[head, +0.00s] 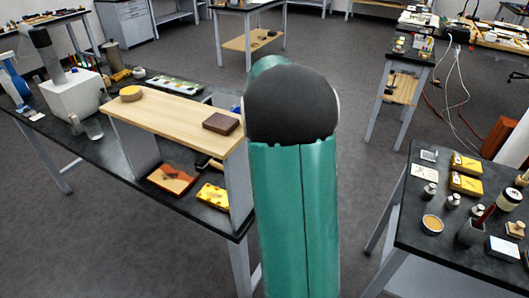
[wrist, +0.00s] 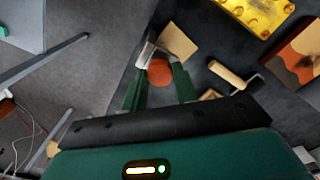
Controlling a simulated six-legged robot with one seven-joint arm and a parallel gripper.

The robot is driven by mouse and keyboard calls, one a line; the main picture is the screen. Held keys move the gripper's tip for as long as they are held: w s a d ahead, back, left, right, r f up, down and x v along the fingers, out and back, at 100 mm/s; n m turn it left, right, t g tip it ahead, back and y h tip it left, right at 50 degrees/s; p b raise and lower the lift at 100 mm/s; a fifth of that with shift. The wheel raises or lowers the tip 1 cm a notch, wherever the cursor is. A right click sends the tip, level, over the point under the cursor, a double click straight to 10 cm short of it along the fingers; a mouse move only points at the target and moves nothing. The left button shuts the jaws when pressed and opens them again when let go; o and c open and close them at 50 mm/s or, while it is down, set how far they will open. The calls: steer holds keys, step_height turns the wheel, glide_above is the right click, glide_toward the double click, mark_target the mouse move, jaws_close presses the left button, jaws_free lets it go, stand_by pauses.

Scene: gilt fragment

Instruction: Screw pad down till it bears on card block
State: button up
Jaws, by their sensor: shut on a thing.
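In the wrist view my gripper (wrist: 159,78) has its two green fingers on either side of a round orange-red knob (wrist: 160,72), shut on it. A pale metal frame (wrist: 146,48) stands just beyond the knob, at the dark bench's edge. A flat tan square (wrist: 181,42), perhaps the card block, lies beside the frame. I cannot see the pad or whether it touches the block; the knob and fingers cover that area. In the head view my green arm hides the gripper and the knob.
In the wrist view a wooden-handled tool (wrist: 227,74) lies right of the fingers; a yellow studded block (wrist: 256,14) and an orange-brown piece (wrist: 303,50) lie beyond. In the head view a raised wooden shelf (head: 172,118) spans the bench, carrying a brown block (head: 221,123).

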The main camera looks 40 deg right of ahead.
steer(key=shift+w+r, duration=0.1)
stand_by(0.4)
steer(key=o, duration=1)
steer(key=shift+c, duration=0.2)
step_height(320, 180, up, 14)
